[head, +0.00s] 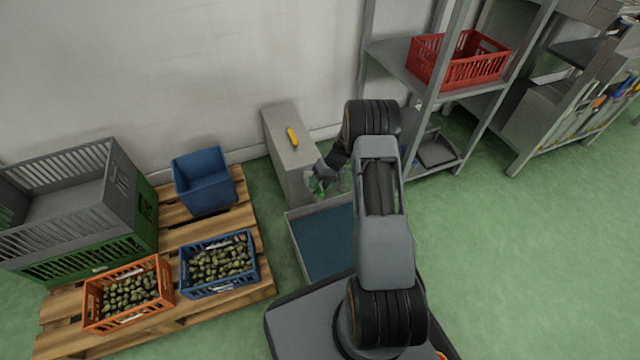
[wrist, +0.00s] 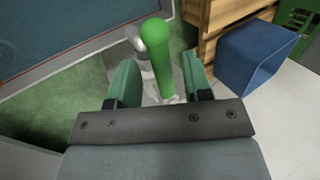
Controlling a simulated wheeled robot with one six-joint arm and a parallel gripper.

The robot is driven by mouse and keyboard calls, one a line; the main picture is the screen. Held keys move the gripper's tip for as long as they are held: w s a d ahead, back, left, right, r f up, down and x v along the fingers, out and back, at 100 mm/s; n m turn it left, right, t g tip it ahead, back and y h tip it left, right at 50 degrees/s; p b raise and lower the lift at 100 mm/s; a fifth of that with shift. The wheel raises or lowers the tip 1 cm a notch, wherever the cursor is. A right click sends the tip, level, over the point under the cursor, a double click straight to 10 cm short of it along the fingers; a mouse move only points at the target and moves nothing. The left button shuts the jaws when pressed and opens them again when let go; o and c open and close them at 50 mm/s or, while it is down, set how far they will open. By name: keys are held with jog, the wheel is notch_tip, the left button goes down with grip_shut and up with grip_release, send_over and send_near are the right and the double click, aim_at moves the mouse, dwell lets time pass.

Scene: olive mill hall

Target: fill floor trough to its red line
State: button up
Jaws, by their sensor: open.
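The floor trough (head: 291,236) is a grey-rimmed rectangular tank with dark blue inside, left of my arm. It also shows at the upper left of the wrist view (wrist: 60,40), with a thin reddish line along its inner edge. How the water stands against that line is not clear. A green lever (wrist: 162,62) on a pale metal fitting stands between my gripper's two green fingers in the wrist view. My gripper (wrist: 160,72) is open around the lever, with gaps seen beside it. In the head view my gripper (head: 324,181) is by the grey block, partly hidden.
A grey block (head: 285,155) with a yellow object (head: 292,138) on top stands against the wall. A pallet (head: 175,239) at left bears olive crates and a blue bin (head: 205,182). A shelf rack with a red crate (head: 459,62) stands right. Green floor is clear at right.

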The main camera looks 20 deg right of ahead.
jog(key=p+v, duration=0.5)
jog(key=v, duration=0.8)
jog(key=shift+d+r, duration=0.2)
jog(key=shift+r, duration=0.1)
